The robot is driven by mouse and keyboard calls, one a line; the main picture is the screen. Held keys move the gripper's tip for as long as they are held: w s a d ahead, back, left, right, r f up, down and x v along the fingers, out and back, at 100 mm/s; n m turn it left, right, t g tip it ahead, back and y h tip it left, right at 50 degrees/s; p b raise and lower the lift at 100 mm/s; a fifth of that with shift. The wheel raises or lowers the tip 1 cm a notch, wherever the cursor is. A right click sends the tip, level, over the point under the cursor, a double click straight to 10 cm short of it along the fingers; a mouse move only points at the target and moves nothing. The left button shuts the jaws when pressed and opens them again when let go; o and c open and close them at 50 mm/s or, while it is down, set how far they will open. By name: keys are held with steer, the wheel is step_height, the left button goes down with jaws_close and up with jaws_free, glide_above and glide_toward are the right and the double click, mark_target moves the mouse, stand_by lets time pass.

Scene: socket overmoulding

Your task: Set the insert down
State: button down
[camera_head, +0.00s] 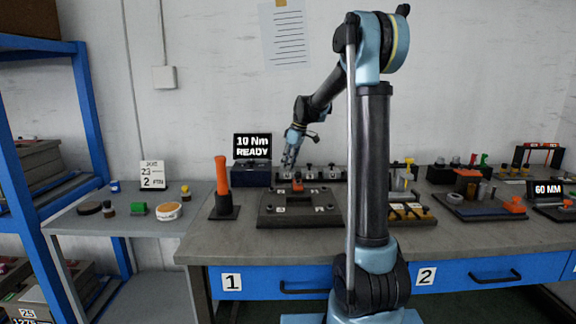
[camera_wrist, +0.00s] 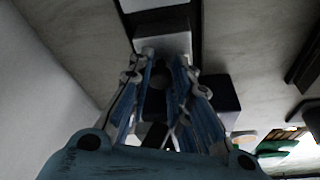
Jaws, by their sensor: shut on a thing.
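My gripper (camera_head: 291,160) hangs at the back of the bench in the head view, just right of the black "10 Nm READY" screen. It points down, in front of the wall and above a dark rack. In the wrist view my gripper (camera_wrist: 165,72) has its two blue-grey fingers close around a small dark piece (camera_wrist: 158,76), which I take to be the insert. The fingers and the dim light hide much of its shape. I cannot tell whether it touches anything below.
A dark rack (camera_head: 325,177) with several knobs stands at the back. In front lies a dark numbered plate (camera_head: 328,216) with an orange-red part on it. An orange-handled tool (camera_head: 221,178) stands left. Several small parts crowd the bench right. The bench front is clear.

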steer(key=c, duration=1.5)
jaws_free()
steer(key=shift+f, duration=0.1)
steer(key=shift+o, duration=0.2)
steer(key=v, duration=1.2)
steer(key=shift+s, duration=0.15)
